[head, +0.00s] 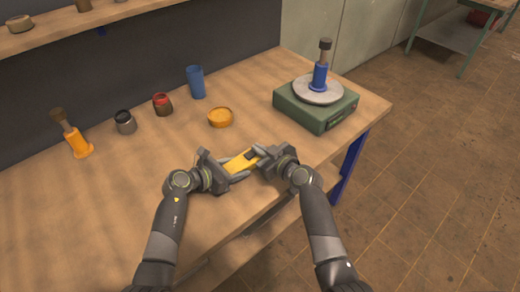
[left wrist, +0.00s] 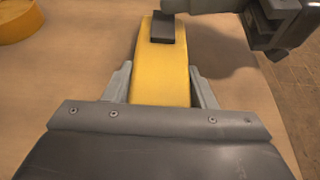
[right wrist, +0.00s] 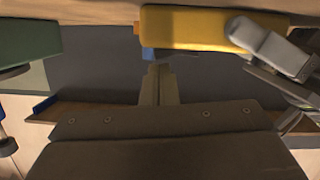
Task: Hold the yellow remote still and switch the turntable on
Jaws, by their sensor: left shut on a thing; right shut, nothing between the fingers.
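The yellow remote (head: 238,163) is held just above the front of the table, between my two grippers. My left gripper (head: 232,168) is shut on its near part; the left wrist view shows the remote (left wrist: 162,80) between both fingers. A dark rocker-like switch (left wrist: 168,27) sits on its far part. My right gripper (head: 261,153) is shut and empty at the switch end; in the right wrist view its tips (right wrist: 158,82) are close to the remote (right wrist: 200,28); contact is unclear. The green turntable (head: 310,111) stands at the table's right, with a blue-based tool (head: 320,76) on its grey disc (head: 310,96).
An orange round dish (head: 220,118) lies behind the remote. A blue cup (head: 195,82), a red jar (head: 162,105), a grey jar (head: 125,123) and an orange-based tool (head: 77,143) stand farther left. The table's front edge is close below my arms.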

